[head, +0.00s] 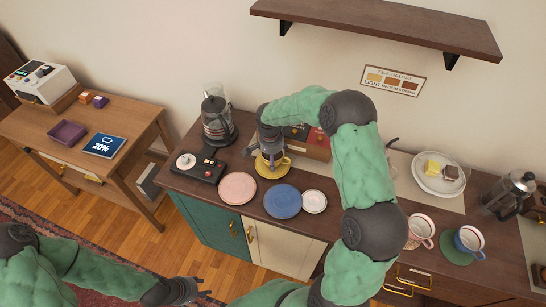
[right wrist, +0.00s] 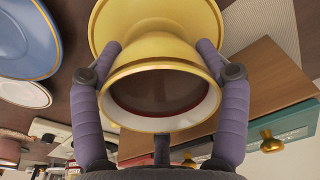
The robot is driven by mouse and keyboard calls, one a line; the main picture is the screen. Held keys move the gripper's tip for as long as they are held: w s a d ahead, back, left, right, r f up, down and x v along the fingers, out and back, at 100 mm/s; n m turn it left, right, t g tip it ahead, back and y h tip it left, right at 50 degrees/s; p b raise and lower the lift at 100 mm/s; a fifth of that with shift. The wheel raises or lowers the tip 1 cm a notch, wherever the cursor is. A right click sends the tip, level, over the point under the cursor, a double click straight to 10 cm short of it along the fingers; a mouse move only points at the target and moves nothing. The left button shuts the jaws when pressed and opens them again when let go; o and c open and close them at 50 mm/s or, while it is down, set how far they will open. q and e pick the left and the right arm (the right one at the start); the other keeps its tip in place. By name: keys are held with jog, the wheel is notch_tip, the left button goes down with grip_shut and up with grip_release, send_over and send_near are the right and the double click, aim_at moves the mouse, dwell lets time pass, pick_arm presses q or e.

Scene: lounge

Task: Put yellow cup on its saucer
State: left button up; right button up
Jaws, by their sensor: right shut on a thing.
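The yellow cup (right wrist: 158,78) is upright between the two fingers of my right gripper (right wrist: 160,70), which is shut on it. Its pale inside and dark reddish-brown bottom show in the right wrist view. The yellow saucer (right wrist: 112,14) lies directly beyond the cup's base there. In the head view the saucer (head: 268,175) is on the counter under the cup, partly hidden by my right gripper (head: 271,155). Whether the cup's base touches the saucer I cannot tell. My left gripper (head: 190,288) is open and empty, low at the left, away from the counter.
A pink plate (head: 237,188), a blue plate (head: 282,201) and a small white saucer (head: 314,201) lie in front. A black tray (head: 199,169) and a glass-and-dark coffee maker (head: 218,120) stand left. A wooden box (head: 318,147) stands close behind right. Other cups stand farther right.

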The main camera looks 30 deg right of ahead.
jog(key=shift+f, duration=0.1)
jog(key=o, duration=1.3)
jog(key=shift+r, duration=0.3)
jog(key=r, duration=0.4)
jog(key=r+p, duration=0.1)
jog(key=r, duration=0.2)
jog(key=a+r, duration=0.1)
jog(key=r, duration=0.3)
jog(key=shift+s+r+p, duration=0.25)
jog(key=shift+r+p, duration=0.05)
jog(key=shift+p, duration=0.05)
